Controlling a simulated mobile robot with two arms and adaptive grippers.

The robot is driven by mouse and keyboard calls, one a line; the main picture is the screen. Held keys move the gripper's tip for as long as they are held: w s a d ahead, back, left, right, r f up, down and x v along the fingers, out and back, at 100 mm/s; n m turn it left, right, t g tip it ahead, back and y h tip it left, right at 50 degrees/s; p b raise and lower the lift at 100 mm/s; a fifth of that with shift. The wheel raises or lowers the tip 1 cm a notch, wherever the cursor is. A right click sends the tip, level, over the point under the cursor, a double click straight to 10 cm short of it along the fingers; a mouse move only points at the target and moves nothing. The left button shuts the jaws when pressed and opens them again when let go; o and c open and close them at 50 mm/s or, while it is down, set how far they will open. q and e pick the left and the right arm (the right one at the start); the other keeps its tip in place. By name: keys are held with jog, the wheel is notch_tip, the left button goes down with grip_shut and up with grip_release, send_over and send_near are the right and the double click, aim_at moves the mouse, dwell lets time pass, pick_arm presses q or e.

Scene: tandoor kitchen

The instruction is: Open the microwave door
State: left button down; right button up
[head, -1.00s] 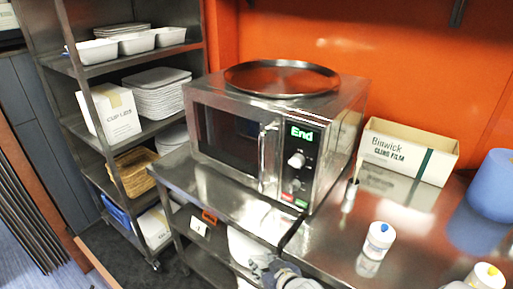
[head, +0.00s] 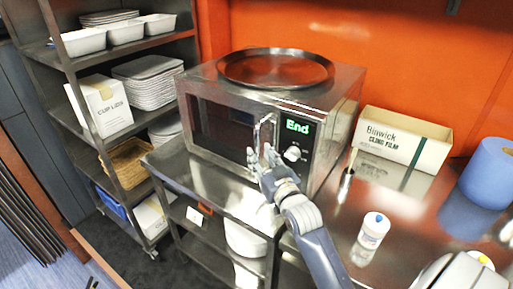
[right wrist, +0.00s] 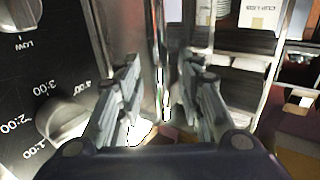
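The steel microwave (head: 219,149) stands on the steel counter with its door (head: 222,124) shut and a green "End" on its display. The vertical door handle (head: 264,128) is beside the control panel. My right gripper (head: 266,158) is in front of the lower handle. In the right wrist view, the right gripper (right wrist: 163,100) has its fingers apart, one on each side of a bright upright strip that looks like the handle. I cannot tell whether they touch it. The panel's dial (right wrist: 62,119) is close to the left finger. My left gripper is not in view.
A round dark tray (head: 277,68) lies on the microwave. A cling film box (head: 402,140), a white bottle (head: 373,231) and a blue roll (head: 490,172) stand on the counter to the right. A steel shelf rack (head: 60,62) with dishes stands at the left.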

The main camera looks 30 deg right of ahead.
aim_at(257, 153)
jog(key=shift+w+d, duration=0.15)
jog(key=shift+w, duration=0.7)
jog(key=shift+w+d, duration=0.15)
jog(key=shift+w, duration=0.7)
grip_shut()
jog(key=shift+a, duration=0.1)
